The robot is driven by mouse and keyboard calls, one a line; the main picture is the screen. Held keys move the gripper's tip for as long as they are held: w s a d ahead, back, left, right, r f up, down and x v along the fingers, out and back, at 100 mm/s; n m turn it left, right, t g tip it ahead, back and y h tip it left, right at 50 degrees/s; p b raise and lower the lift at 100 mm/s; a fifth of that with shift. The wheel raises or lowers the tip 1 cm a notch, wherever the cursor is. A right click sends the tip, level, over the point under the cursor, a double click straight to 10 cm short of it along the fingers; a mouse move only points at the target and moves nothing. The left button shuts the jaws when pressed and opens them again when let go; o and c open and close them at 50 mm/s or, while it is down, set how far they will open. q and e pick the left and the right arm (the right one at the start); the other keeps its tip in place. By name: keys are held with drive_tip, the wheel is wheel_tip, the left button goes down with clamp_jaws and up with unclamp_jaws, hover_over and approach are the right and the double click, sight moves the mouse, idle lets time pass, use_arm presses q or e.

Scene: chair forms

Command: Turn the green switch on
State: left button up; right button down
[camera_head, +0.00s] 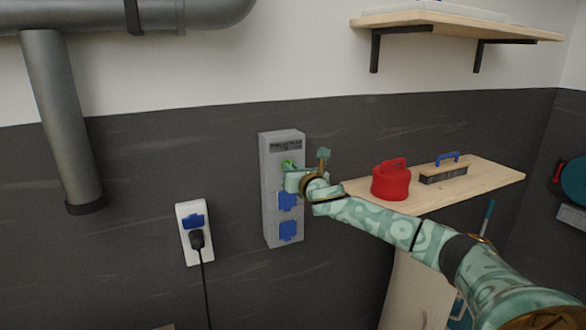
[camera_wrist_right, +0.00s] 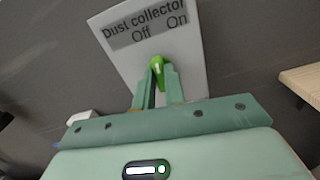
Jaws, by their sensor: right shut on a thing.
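A grey switch box (camera_head: 270,215) is mounted on the dark wall, with a label at its top and blue socket covers below. The right wrist view shows the label (camera_wrist_right: 144,22), reading "Dust collector", "Off" and "On". The green switch (camera_wrist_right: 157,70) sits under the label and points up, between the two words. My right gripper (camera_wrist_right: 160,88) is shut on the green switch, one finger on each side. In the head view my right gripper (camera_head: 288,172) is at the box's upper part and hides most of the switch. My left gripper is not in view.
A wooden shelf (camera_head: 480,183) to the right holds a red container (camera_head: 391,181) and a brush with a blue handle (camera_head: 446,168). A white socket (camera_head: 191,249) with a black plug is left of the box. A grey pipe (camera_head: 62,120) runs along the upper left.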

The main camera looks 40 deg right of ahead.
drive_tip(key=shift+s+d+f+m+p, duration=0.1)
drive_tip(key=shift+m+p, duration=1.7)
drive_tip(key=shift+m, duration=2.35)
drive_tip(key=shift+d+f+m+p, duration=0.1)
drive_tip(key=shift+m+p, duration=1.65)
drive_tip(key=shift+m, duration=2.4)
drive_tip(key=c, duration=1.5)
unclamp_jaws()
drive_tip(key=shift+o, duration=0.2)
